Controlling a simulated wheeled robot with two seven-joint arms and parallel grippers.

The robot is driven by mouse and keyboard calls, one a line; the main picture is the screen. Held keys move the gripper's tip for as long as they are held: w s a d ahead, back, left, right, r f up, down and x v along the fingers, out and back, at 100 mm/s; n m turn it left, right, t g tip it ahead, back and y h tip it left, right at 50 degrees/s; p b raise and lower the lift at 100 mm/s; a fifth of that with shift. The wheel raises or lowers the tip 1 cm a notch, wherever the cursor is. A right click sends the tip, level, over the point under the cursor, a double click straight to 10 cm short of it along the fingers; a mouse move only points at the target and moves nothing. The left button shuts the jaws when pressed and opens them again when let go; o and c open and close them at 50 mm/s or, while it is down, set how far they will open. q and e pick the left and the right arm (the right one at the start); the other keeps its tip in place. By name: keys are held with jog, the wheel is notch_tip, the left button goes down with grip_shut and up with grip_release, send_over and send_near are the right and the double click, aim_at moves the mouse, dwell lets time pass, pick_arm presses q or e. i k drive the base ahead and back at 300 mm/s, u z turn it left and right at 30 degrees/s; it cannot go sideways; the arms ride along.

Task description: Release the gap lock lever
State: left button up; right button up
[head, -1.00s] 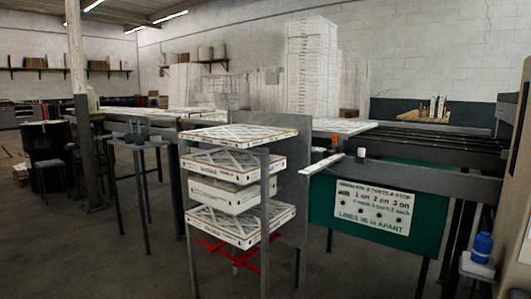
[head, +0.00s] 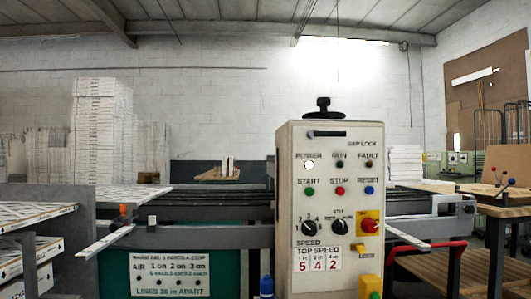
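A cream control box (head: 334,220) stands in the middle of the head view, facing me. A dark horizontal bar (head: 327,134), which looks like the gap lock lever, lies across the top of its face. The words GAP LOCK are printed just below and to the right of it. A black knob (head: 323,107) on a short stem rises from the top of the box. Neither of my grippers is in view.
Buttons, dials and a red stop button (head: 370,225) on yellow cover the box face below the bar. A conveyor (head: 225,205) runs behind the box. Boxed filters (head: 30,215) are stacked at left. A wooden table (head: 500,210) and red-handled cart (head: 425,250) stand at right.

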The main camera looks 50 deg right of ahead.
aim_at(313, 134)
jog(key=z, duration=3.8)
jog(key=i, duration=0.85)
jog(key=u, duration=1.25)
